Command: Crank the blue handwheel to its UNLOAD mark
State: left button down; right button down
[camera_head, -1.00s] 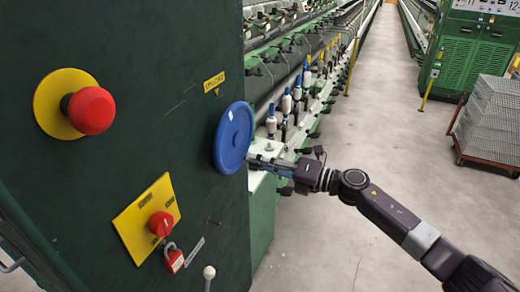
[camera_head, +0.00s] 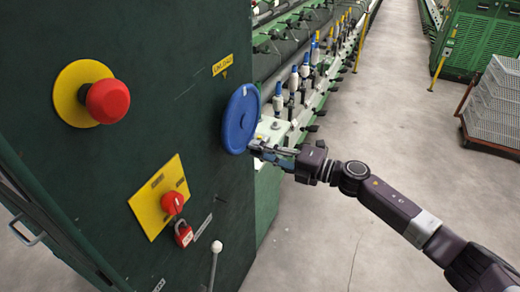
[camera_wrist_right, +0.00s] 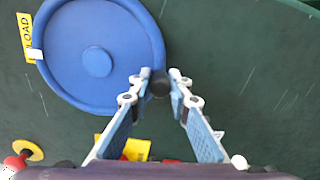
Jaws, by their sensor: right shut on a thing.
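The blue handwheel (camera_head: 240,118) is mounted on the dark green panel and also fills the upper left of the wrist view (camera_wrist_right: 65,75). A small white mark (camera_wrist_right: 36,54) is on its rim, beside the lower end of the yellow UNLOAD label (camera_wrist_right: 26,38). In the head view this label (camera_head: 222,65) is above the wheel, with a small pointer under it. My right gripper (camera_head: 262,149) is at the wheel's lower right edge. In the wrist view its fingers are shut on the wheel's dark handle knob (camera_wrist_right: 160,84). My left gripper is not in view.
A red emergency button (camera_head: 107,101) sticks out at upper left. A yellow plate (camera_head: 152,206) with a red switch and red padlock (camera_head: 183,234) is below, near a white-knobbed lever (camera_head: 216,247). Bobbins (camera_head: 293,80) line the machine behind.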

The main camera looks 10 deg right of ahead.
jog(key=shift+s+f, duration=0.1)
jog(key=shift+f, duration=0.1)
jog(key=c, duration=1.9)
grip_release()
jog(key=shift+c, duration=0.2)
jog(key=shift+o, duration=0.9)
jog(key=shift+r, duration=0.15)
jog(key=v, duration=1.2)
